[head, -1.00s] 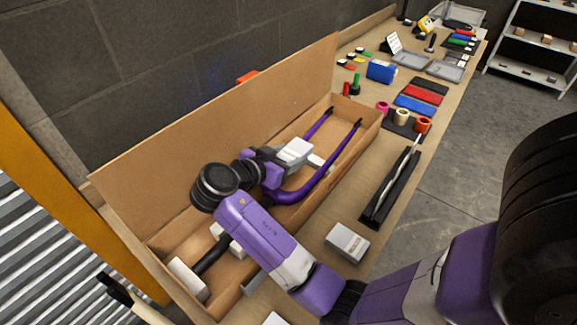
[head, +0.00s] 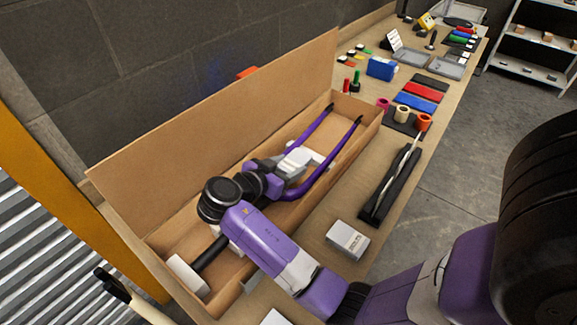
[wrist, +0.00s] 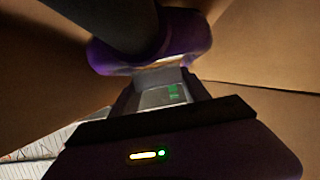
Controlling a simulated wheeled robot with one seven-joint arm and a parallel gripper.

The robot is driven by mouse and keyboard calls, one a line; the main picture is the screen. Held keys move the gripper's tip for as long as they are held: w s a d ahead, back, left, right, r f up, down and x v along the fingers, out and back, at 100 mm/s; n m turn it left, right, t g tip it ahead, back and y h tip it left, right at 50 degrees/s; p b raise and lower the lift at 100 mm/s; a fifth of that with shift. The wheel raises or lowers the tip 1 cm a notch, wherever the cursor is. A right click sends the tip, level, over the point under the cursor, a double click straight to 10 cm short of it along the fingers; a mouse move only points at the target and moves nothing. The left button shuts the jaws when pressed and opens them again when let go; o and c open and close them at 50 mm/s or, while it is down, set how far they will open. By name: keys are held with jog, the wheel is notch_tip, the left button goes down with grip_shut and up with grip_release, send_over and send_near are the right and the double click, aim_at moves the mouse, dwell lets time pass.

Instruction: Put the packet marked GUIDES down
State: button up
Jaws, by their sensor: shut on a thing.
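My gripper (head: 284,172) is inside the long open cardboard box (head: 367,117), among the purple frame tubes (head: 336,166). It is shut on a small pale packet, which shows in the wrist view (wrist: 162,97) with a green mark; its lettering is not readable, so I cannot confirm GUIDES. A purple tube (wrist: 150,55) lies close beyond the packet in the wrist view. Whether the packet touches the box floor or the tube, I cannot tell. In the head view my arm hides part of the box.
The raised cardboard lid (head: 215,130) stands along the wall side. A white block (head: 188,276) lies at the box's near end. On the bench are a white carton (head: 347,239), a long black tray (head: 391,187) and tape rolls (head: 402,114). Bare bench shows around the white carton.

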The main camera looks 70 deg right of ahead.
jog(key=shift+f, duration=0.15)
jog(key=o, duration=1.4)
jog(key=shift+s+f, duration=0.1)
jog(key=shift+f, duration=0.05)
jog(key=shift+r+p, duration=0.65)
jog(key=b+v, duration=0.2)
jog(key=v, duration=1)
jog(key=shift+b, duration=0.4)
jog(key=shift+r, duration=0.15)
